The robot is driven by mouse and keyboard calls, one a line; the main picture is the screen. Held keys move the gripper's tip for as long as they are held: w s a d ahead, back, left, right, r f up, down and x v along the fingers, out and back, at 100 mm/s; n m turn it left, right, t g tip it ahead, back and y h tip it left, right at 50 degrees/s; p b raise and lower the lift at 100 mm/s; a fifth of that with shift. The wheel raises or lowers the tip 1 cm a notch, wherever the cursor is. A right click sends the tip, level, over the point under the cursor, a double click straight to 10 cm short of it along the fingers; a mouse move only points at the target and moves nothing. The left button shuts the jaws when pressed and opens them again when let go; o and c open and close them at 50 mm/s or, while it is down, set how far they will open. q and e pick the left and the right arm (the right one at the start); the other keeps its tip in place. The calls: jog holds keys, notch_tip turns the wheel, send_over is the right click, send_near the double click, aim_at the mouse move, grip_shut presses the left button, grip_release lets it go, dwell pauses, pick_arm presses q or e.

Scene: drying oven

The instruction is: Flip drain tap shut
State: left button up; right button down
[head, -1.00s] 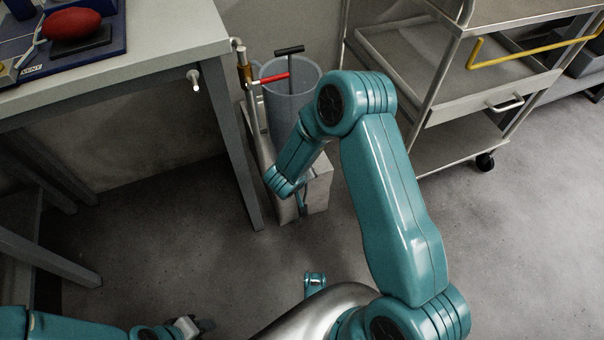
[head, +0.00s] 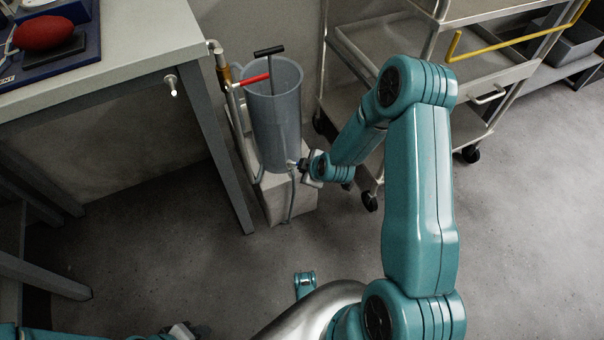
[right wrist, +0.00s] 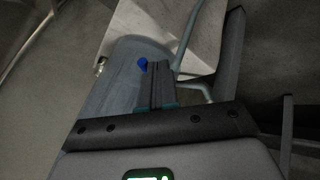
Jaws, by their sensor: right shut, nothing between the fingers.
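A tall translucent grey cylinder (head: 272,125) stands on a pale block, with a drain tap (head: 291,164) low on its front right side. In the right wrist view a small blue piece (right wrist: 143,64), apparently the tap's handle, shows beside the fingertips; I cannot tell if they touch it. My right gripper (head: 305,168) is shut and empty, close to the tap at the cylinder's foot. Its closed fingers (right wrist: 156,70) also show in the right wrist view. My left gripper (head: 182,331) is at the bottom edge, partly cut off, far from the cylinder.
A red lever (head: 254,79) sits on the pipe beside the cylinder's rim. A black T-handle (head: 269,50) rises from the cylinder. A hose (head: 291,200) hangs down the pale block (head: 308,205). A bench (head: 130,50) stands left, a steel trolley (head: 505,75) right.

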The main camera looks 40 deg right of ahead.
pick_arm(q)
jog(key=f+b, duration=0.2)
jog(key=shift+w+a+f+b, duration=0.3)
jog(key=shift+f, duration=0.05)
pick_arm(e)
jog(key=w+d, duration=0.1)
jog(key=d, duration=0.2)
jog(key=shift+w+n+y, duration=0.3)
jog(key=shift+w+n, duration=0.05)
jog(key=shift+n, duration=0.05)
pick_arm(q)
jog(key=shift+f, duration=0.1)
pick_arm(e)
jog(key=shift+w+d+r, duration=0.15)
jog(key=shift+w, duration=0.1)
